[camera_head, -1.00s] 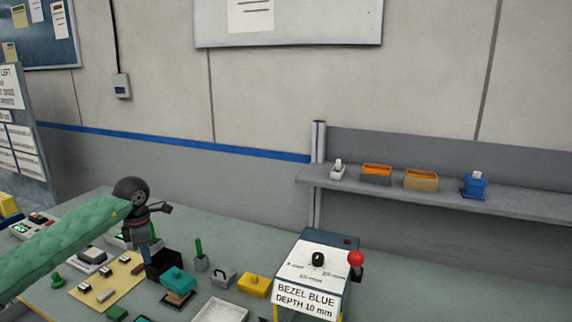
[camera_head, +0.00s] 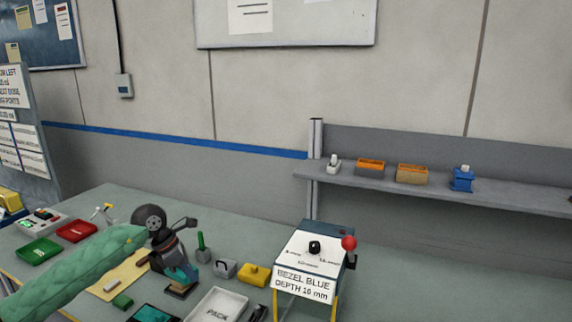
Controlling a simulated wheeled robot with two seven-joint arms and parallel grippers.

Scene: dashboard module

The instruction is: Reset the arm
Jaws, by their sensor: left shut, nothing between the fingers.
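My left arm, in a green sleeve, comes in from the left in the head view. Its dark wrist hangs over the table, and my left gripper (camera_head: 174,260) points down and slightly right. It is shut and empty, close in the picture to a teal block (camera_head: 183,275) on a dark base. I cannot tell whether it touches the block, and its fingertips are hard to make out. My right gripper is not in view.
A machine with a red-knobbed lever (camera_head: 349,243) and a "BEZEL BLUE DEPTH 10 mm" label (camera_head: 303,285) stands right of centre. A white "PACK" tray (camera_head: 200,298), yellow block (camera_head: 254,274), green tray (camera_head: 38,251) and red tray (camera_head: 76,231) sit on the table. A wall shelf (camera_head: 450,198) is behind.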

